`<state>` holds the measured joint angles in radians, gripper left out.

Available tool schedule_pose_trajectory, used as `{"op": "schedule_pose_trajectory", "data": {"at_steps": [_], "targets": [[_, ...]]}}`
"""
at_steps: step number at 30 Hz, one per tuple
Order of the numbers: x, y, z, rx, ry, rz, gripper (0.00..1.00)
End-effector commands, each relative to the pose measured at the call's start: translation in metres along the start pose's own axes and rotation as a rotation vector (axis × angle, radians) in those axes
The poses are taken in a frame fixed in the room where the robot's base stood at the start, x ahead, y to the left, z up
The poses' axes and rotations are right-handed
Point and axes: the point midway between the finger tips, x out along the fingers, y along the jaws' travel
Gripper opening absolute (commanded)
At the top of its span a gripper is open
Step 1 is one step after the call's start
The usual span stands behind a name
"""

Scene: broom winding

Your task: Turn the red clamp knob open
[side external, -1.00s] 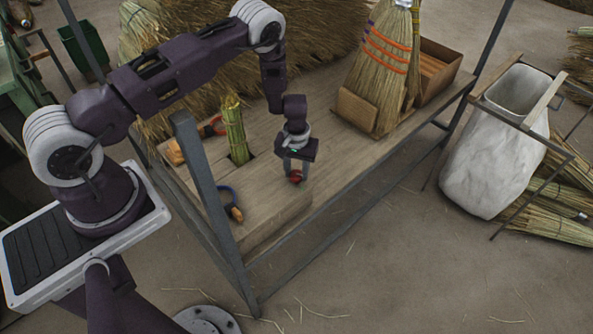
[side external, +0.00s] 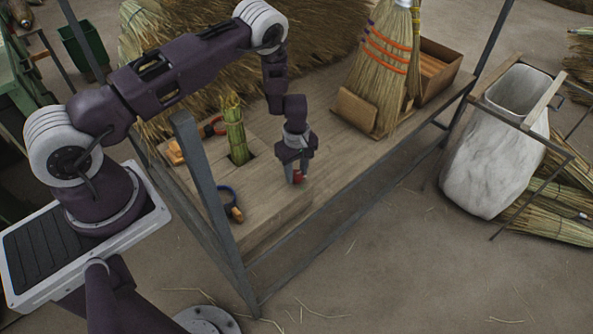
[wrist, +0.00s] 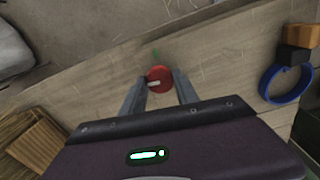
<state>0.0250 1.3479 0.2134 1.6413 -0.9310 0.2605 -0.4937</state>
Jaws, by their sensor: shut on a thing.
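The red clamp knob (side external: 298,176) is at the front edge of the wooden bench. In the wrist view the round knob (wrist: 160,79) has a pale bar mark on its face and sits between the fingertips. My gripper (side external: 295,174) points down at the bench edge and is shut on the knob, one finger on each side. In the wrist view my gripper (wrist: 158,84) covers the knob's near side. A bundle of green-yellow broom straw (side external: 235,135) stands upright in a dark opening in the bench, left of my gripper.
A blue ring with an orange-handled item (side external: 230,204) lies at the bench's left front. A finished broom (side external: 384,70) and a wooden box (side external: 440,72) stand at the right. A grey post (side external: 215,205) rises at the front left corner.

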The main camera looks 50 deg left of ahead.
Motion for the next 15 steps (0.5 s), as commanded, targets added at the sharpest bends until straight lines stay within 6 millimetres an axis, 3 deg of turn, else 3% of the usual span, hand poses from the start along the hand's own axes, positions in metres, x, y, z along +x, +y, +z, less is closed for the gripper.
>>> {"op": "schedule_pose_trajectory", "data": {"at_steps": [15], "targets": [[-0.0007, 0.0006, 0.0007, -0.151, -0.001, 0.001, 0.0]]}}
